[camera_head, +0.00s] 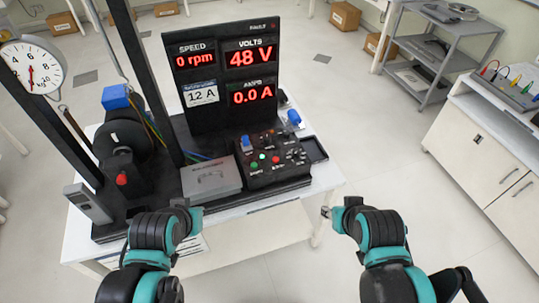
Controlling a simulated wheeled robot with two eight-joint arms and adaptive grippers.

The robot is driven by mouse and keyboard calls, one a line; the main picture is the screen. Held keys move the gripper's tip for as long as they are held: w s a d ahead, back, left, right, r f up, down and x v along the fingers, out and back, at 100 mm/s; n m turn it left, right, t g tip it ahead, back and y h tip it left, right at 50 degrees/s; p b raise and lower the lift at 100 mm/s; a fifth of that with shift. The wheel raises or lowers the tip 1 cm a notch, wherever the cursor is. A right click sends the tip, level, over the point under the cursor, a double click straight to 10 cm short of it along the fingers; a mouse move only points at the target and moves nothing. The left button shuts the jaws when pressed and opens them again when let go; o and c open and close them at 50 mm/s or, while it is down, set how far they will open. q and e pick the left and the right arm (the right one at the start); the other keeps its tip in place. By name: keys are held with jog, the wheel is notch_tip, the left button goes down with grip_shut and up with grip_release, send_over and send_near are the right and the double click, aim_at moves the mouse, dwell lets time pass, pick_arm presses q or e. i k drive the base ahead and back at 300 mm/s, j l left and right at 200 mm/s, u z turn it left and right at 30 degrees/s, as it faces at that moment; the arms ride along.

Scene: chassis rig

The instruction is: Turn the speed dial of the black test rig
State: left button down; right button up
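The black test rig (225,125) stands on a white table, its display panel reading 0 rpm, 48 V and 0.0 A. Its black control box (290,172) carries several small knobs, switches and lit buttons, with a blue knob (246,142) at the back left. The labels are too small to read, so I cannot tell which one is the speed dial. My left gripper (193,210) is in front of the grey box, left of the control box. My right gripper (332,213) is right of the control box, beyond the table's edge. Neither visibly touches the rig; their finger openings are unclear.
A grey box (211,180) sits left of the control box. A motor wheel (122,137), a round gauge (32,68) and upright posts stand at the left. A grey shelf cart (440,50) and a white cabinet (490,160) are at the right. The floor between is clear.

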aim_at(295, 153)
jog(key=i+l+z, duration=0.15)
jog(key=l, duration=0.3)
jog(key=i+l+z, duration=0.15)
jog(key=l, duration=0.3)
jog(key=i+l+z, duration=0.15)
jog(key=i+l, duration=0.2)
